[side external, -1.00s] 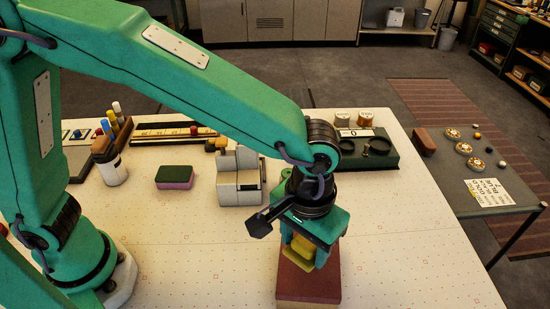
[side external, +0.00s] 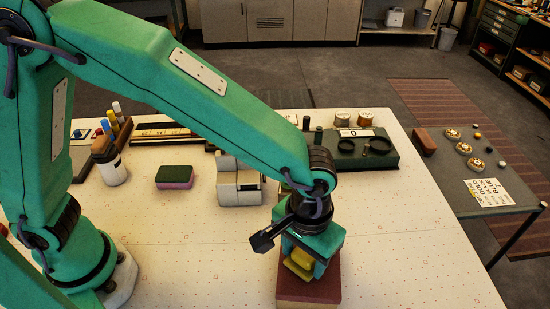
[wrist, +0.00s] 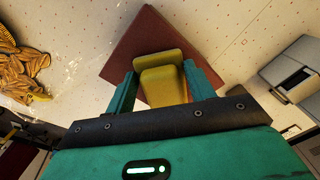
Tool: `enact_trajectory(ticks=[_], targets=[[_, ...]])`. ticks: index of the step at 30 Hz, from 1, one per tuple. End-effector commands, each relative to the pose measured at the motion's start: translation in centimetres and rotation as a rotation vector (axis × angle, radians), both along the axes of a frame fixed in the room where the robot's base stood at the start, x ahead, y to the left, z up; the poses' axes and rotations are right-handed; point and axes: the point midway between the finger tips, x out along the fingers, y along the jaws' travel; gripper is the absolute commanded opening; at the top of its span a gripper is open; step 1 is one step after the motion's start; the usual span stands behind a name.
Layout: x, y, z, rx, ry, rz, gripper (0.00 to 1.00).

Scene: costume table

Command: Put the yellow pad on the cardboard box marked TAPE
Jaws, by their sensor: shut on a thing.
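My gripper (side external: 312,262) is shut on the yellow pad (side external: 297,264). In the wrist view the yellow pad (wrist: 161,82) sits between the two fingers of my gripper (wrist: 160,86). Below it is a reddish-brown box (side external: 308,290) near the front of the table. The same box (wrist: 143,35) shows as a turned square under the pad in the wrist view. No TAPE marking is readable on it. The pad appears just above or on the top of the box; I cannot tell whether they touch. My gripper hides part of the box top.
A grey-white machine (side external: 239,186) stands behind and left of the box. A green and pink sponge (side external: 175,177) lies further left. A dark green case (side external: 365,152) is behind. The white table (side external: 410,240) is clear to the right. Crumpled gold cloth (wrist: 18,70) shows in the wrist view.

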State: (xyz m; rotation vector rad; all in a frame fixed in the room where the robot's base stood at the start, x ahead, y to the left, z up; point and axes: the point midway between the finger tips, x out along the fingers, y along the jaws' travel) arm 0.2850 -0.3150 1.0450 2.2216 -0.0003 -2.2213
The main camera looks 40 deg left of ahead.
Motion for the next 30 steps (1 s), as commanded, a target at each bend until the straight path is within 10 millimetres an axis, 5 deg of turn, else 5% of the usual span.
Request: enact_trajectory(ticks=[5,6,9,22,30], targets=[[0.0,0.0,-0.3,0.000,0.000,0.000,0.31],[0.0,0.0,-0.3,0.000,0.000,0.000,0.58],[0.0,0.0,-0.3,0.000,0.000,0.000,0.76],[0.0,0.0,0.1,-0.001,-0.001,0.000,0.76],[0.0,0.0,2.6,-0.003,-0.003,0.000,0.76]])
